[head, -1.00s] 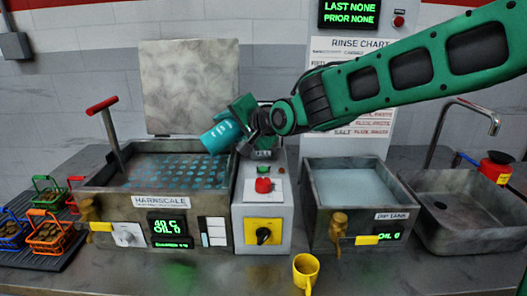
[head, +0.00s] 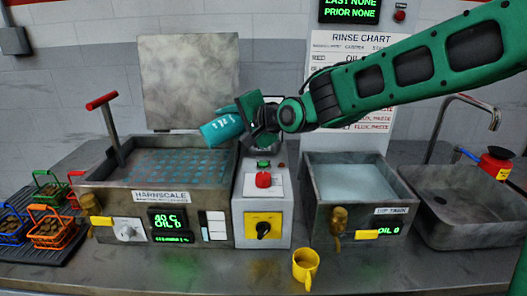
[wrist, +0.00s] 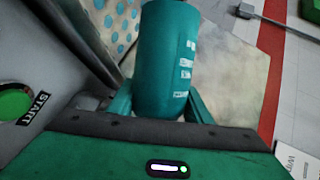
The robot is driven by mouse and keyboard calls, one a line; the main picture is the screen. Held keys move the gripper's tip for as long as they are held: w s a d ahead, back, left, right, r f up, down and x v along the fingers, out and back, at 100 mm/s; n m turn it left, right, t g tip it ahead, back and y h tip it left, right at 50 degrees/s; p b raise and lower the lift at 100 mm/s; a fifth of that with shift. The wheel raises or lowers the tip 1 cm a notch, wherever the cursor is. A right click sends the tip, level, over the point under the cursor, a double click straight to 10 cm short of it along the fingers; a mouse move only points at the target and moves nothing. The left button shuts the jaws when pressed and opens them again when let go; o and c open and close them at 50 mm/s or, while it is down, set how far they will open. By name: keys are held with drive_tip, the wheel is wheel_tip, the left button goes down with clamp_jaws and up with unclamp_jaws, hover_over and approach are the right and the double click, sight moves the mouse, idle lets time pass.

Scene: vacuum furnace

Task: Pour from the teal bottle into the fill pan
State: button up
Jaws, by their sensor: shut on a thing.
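My gripper (head: 248,116) is shut on the teal bottle (head: 222,129) and holds it tilted, with its free end pointing left and down. The bottle is in the air above the right rear edge of the left tank (head: 112,181), which is labelled HARNSCALE. No part is clearly marked as the fill pan. In the wrist view the bottle (wrist: 167,55) stands between the two fingers (wrist: 158,104), with white marks on its side. No stream of liquid can be made out.
A control box with a red button (head: 263,180) stands between the left tank and the dip tank (head: 318,203). A yellow mug (head: 305,268) is in front. Small baskets (head: 50,233) stand at left, a sink (head: 440,239) at right.

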drive_tip(key=shift+s+a+r, duration=0.1)
drive_tip(key=shift+s+a, duration=0.05)
drive_tip(key=shift+s+a+p, duration=0.1)
drive_tip(key=shift+p, duration=0.4)
drive_tip(key=shift+r+p, duration=0.2)
drive_tip(key=shift+p, duration=0.3)
idle(0.3)
